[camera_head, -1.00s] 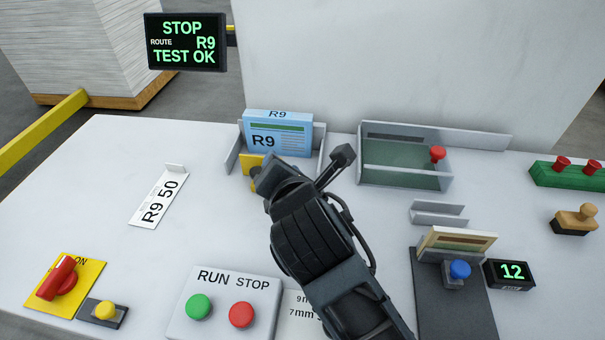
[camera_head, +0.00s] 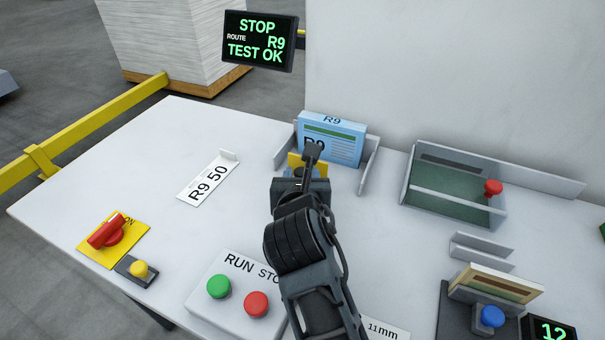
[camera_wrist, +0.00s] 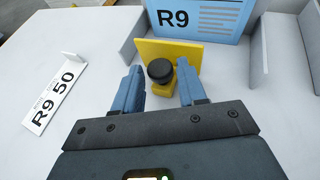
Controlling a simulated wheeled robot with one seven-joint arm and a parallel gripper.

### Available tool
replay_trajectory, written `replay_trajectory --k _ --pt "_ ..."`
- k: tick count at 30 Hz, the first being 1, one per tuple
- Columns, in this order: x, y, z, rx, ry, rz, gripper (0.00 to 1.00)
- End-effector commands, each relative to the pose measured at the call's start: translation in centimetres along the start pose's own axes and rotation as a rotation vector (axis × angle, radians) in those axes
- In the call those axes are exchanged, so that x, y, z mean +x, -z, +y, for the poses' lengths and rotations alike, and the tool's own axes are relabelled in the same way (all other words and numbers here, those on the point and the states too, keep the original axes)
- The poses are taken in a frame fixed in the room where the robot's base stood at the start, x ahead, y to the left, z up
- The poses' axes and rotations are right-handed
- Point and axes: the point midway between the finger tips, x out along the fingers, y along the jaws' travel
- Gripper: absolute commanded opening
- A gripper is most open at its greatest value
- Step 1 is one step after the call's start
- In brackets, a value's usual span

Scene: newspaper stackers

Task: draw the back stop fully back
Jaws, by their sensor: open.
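A yellow upright plate (camera_wrist: 152,52) with a black knob (camera_wrist: 160,71) on a yellow stem, which I take to be the back stop, stands in front of the blue R9 stack (camera_wrist: 205,18). My gripper (camera_wrist: 158,84) is open in the wrist view, with one blue finger on each side of the knob and stem. I see gaps beside the knob; I cannot tell whether either finger touches the stem. In the head view, the yellow plate (camera_head: 293,160) is partly hidden behind my gripper, and the knob is hidden.
Grey side walls (camera_head: 369,170) flank the blue stack. A white R9 50 card (camera_head: 208,180) lies to the left. A green-floored tray with a red knob (camera_head: 493,188) stands to the right. The RUN STOP panel (camera_head: 235,290) is nearer. The display reads STOP, R9, TEST OK (camera_head: 258,42).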

Motion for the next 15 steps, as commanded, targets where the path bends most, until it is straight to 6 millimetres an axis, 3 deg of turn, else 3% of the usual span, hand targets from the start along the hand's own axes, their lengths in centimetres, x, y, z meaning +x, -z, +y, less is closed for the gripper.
replay_trajectory --k 12,15 --pt "1.11 0.03 -0.01 0.001 -0.001 0.0 0.41" --pt "1.1 0.03 -0.01 0.001 0.0 0.0 0.33"
